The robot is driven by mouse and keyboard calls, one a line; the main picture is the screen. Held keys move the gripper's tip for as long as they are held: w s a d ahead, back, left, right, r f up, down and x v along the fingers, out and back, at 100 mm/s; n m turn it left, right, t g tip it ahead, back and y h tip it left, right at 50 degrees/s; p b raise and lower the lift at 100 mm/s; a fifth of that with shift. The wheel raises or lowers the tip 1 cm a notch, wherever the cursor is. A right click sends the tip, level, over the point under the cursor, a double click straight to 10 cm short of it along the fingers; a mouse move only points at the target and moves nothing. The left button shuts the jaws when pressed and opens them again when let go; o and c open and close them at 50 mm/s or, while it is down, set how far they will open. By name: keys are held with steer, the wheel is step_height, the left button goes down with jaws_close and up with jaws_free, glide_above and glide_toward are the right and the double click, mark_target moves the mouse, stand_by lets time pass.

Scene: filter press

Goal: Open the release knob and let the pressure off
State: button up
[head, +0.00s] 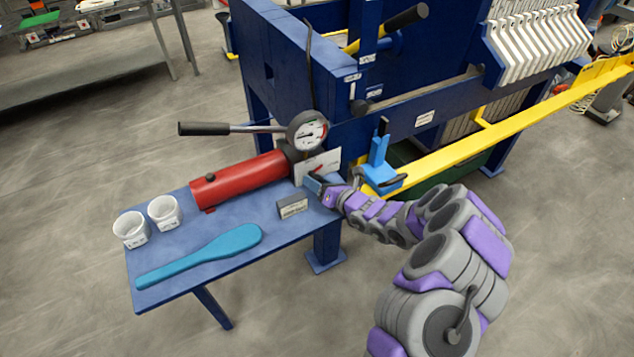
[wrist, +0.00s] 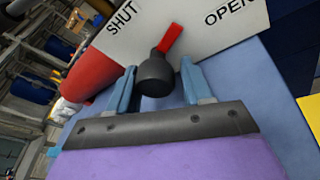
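The release knob (wrist: 155,76) is dark and round, with a red pointer (wrist: 170,38). It sits in front of a white plate (wrist: 215,32) marked SHUT at left and OPEN at right. The pointer aims up between the two words. My gripper (wrist: 158,82) has one blue finger on each side of the knob, with a visible gap on the right, so it looks open around it. In the head view my gripper (head: 318,185) is at the plate (head: 318,166), beside the red pump cylinder (head: 240,180); it hides most of the knob there.
The gauge (head: 308,131) and black pump handle (head: 203,129) are above the cylinder. The blue bench (head: 180,271) holds two white cups (head: 130,229), a teal paddle (head: 205,254) and a small grey box (head: 292,206). A yellow rail (head: 480,140) and blue clamp-like part (head: 380,160) stand right.

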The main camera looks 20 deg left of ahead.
steer(key=shift+s+d+r, duration=0.2)
steer(key=shift+d, duration=0.25)
steer(key=p+v, duration=0.5)
steer(key=v, duration=1.1)
steer(key=shift+d+f, duration=0.2)
